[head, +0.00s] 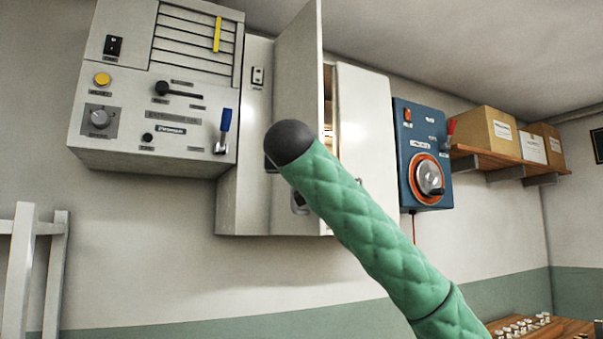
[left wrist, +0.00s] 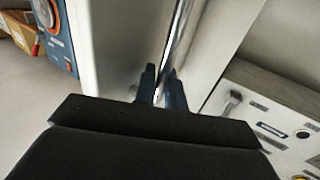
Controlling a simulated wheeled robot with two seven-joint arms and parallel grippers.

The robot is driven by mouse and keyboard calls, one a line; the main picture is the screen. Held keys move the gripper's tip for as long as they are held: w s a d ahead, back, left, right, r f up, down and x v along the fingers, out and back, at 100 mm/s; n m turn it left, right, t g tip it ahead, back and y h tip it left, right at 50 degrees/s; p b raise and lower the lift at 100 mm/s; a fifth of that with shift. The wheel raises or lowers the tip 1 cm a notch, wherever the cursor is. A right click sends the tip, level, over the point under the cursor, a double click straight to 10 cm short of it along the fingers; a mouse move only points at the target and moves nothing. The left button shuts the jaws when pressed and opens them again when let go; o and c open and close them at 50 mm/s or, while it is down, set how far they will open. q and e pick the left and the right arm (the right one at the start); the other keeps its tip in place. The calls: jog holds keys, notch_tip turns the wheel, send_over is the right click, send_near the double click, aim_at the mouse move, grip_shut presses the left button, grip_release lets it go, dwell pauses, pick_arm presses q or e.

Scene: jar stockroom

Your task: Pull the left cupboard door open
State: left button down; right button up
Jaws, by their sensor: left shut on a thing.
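The left cupboard door (head: 298,90) stands swung out from the cupboard (head: 230,200), with a gap beside it showing part of the inside. The right cupboard door (head: 365,110) looks closed. In the left wrist view my left gripper (left wrist: 160,82) has its two dark fingers on either side of a shiny upright bar (left wrist: 181,40), which looks like the left door's handle. The gripper is shut on it. In the head view my green-sleeved arm crosses in front of the cupboard and hides most of the grip. My right gripper is in neither view.
A grey control panel (head: 135,125) with switches and a blue lever is left of the cupboard. A blue box (head: 425,120) with a round dial is on the right. Beyond it, a wooden shelf (head: 490,160) holds cartons. A white frame (head: 25,260) stands at lower left.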

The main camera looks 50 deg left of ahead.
pick_arm(q)
jog(key=shift+s, duration=0.1)
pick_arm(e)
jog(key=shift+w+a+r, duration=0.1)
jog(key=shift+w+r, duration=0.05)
pick_arm(q)
jog(key=c, duration=1.6)
grip_release()
jog(key=shift+a, duration=0.1)
jog(key=shift+o, duration=0.2)
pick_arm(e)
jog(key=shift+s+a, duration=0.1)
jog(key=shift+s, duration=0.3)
pick_arm(q)
jog(key=shift+s, duration=0.1)
jog(key=b+v, duration=0.2)
jog(key=v, duration=0.5)
jog(key=shift+d, duration=0.35)
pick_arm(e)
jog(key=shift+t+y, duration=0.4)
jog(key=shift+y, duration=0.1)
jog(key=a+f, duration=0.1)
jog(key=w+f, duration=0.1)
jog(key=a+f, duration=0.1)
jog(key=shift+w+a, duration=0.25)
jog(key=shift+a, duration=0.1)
